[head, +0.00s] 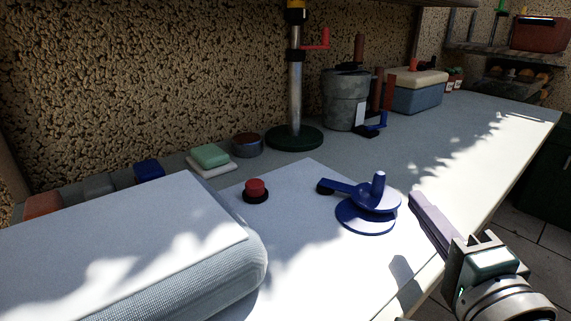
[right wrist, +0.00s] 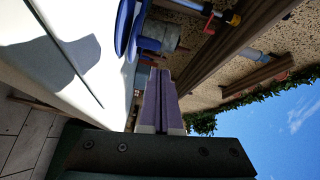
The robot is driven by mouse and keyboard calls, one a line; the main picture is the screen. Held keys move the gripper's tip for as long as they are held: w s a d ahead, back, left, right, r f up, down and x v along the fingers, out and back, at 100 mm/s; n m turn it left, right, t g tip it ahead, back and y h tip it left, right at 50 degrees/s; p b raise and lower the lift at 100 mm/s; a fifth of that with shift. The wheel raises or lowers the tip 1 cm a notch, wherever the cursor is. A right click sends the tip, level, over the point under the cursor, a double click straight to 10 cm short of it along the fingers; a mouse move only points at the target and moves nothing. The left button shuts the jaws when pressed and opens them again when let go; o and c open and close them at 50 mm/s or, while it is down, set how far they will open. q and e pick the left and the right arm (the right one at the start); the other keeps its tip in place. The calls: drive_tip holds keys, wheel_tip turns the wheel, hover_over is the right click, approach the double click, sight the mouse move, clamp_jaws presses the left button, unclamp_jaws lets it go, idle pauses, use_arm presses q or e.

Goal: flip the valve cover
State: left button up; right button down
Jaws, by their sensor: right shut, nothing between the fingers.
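The valve cover is a blue round lid (head: 376,197) with a short upright peg. It sits tilted above a blue round base (head: 365,218), and a blue arm runs left from it to a dark end piece. My right gripper (head: 416,200) is shut and empty just right of the lid, apart from it in the head view. In the right wrist view its purple fingers (right wrist: 163,80) lie together, and part of the blue valve (right wrist: 127,25) shows at the upper left of them. My left gripper is not in view.
A red button (head: 256,187) stands left of the valve. A large grey-white padded box (head: 130,255) fills the front left. A pole stand (head: 295,135), a grey metal pot (head: 346,95) and a blue box (head: 413,95) stand behind. The counter's right side is clear.

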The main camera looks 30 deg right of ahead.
sight(394, 201)
drive_tip(key=s+d+m+h, duration=0.1)
drive_tip(key=s+d+f+m+g, duration=0.1)
drive_tip(key=m, duration=0.1)
drive_tip(key=shift+d+m+h, duration=0.3)
drive_tip(key=shift+h, duration=0.1)
drive_tip(key=shift+w+d, duration=0.25)
drive_tip(key=x, duration=0.8)
drive_tip(key=shift+w+b, duration=0.2)
drive_tip(key=shift+b, duration=0.1)
drive_tip(key=shift+w+a, duration=0.3)
drive_tip(key=shift+a, duration=0.3)
drive_tip(key=shift+w+a, duration=0.3)
drive_tip(key=shift+a, duration=0.7)
drive_tip(key=shift+w+a, duration=0.1)
drive_tip(key=shift+a, duration=0.05)
